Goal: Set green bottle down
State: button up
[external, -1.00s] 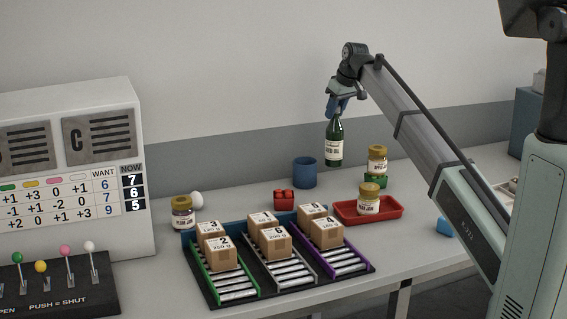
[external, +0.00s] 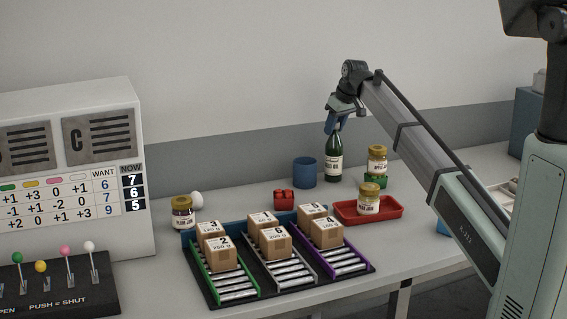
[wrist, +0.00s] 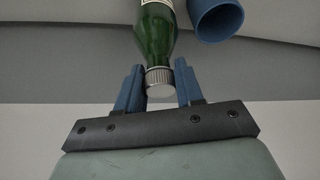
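The green bottle (external: 334,160) is upright, with a pale label and a silver cap. It stands at or just above the table, behind the red tray (external: 345,213); I cannot tell whether its base touches. My gripper (external: 334,127) is above it with its blue fingers at the bottle's top. The bottle (wrist: 156,35) extends out of the top of that view.
A blue cup (external: 304,174) stands close to the bottle's left. A jar (external: 377,159) on a green block (external: 375,181) is to its right. Another jar (external: 369,200) sits in the red tray. A red block (external: 284,200) and the box rack (external: 222,290) are nearer the front.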

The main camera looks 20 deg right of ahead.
jog(key=o, duration=0.4)
jog(key=shift+c, duration=0.2)
jog(key=shift+r, duration=0.1)
jog(key=v, duration=1.2)
